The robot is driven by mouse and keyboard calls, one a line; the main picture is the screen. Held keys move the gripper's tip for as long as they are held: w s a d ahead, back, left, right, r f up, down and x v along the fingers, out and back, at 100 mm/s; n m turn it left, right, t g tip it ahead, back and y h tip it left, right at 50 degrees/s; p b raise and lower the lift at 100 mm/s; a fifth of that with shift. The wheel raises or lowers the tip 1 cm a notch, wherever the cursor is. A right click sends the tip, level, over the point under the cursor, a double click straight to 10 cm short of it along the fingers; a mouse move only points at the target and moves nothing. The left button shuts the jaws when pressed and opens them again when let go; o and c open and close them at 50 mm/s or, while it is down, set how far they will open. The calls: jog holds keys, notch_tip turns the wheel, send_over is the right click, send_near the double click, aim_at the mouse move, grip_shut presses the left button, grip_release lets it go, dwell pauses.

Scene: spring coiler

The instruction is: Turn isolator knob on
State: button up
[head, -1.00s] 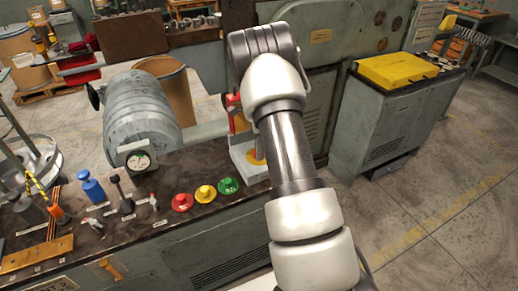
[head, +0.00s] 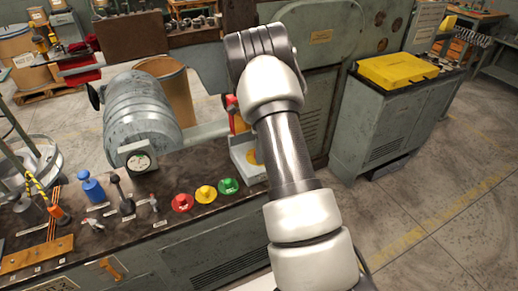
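The isolator is probably the grey and yellow box with a red part (head: 240,126) at the back right of the bench panel, just left of my arm. My arm covers much of it, so the knob's position cannot be read. A yellow disc (head: 252,156) shows on its lower part. My arm reaches from the lower right up over the panel. My gripper is hidden behind the arm's own links, so I cannot see its fingers or whether it touches the knob.
Red (head: 182,202), yellow (head: 206,194) and green (head: 228,186) push buttons stand on the dark bench top left of my arm. Small levers and a blue knob (head: 93,188) are further left. A grey motor drum (head: 142,112) stands behind. A yellow case (head: 397,70) lies on a cabinet at right.

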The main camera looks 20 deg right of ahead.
jog(key=n, duration=0.4)
jog(key=shift+d+r, duration=0.1)
jog(key=n+p, duration=0.2)
jog(key=n, duration=0.2)
jog(key=shift+r, duration=0.2)
jog(key=n+p, duration=0.4)
jog(key=n, duration=0.2)
jog(key=shift+r, duration=0.1)
jog(key=n+p, duration=0.3)
jog(key=n, duration=0.1)
jog(key=shift+s+p, duration=0.1)
jog(key=shift+p, duration=0.2)
notch_tip(320, 180, up, 16)
jog(key=b, duration=0.2)
jog(key=s+a+r+n+h, duration=0.1)
jog(key=s+a+r, duration=0.3)
jog(key=r, duration=0.3)
jog(key=s+a+r+n+t, duration=0.1)
jog(key=s+a+r, duration=0.3)
jog(key=r, duration=0.4)
jog(key=shift+s+a+r+n+h, duration=0.25)
jog(key=shift+s+n+h, duration=0.15)
jog(key=shift+s, duration=0.3)
jog(key=shift+f, duration=0.1)
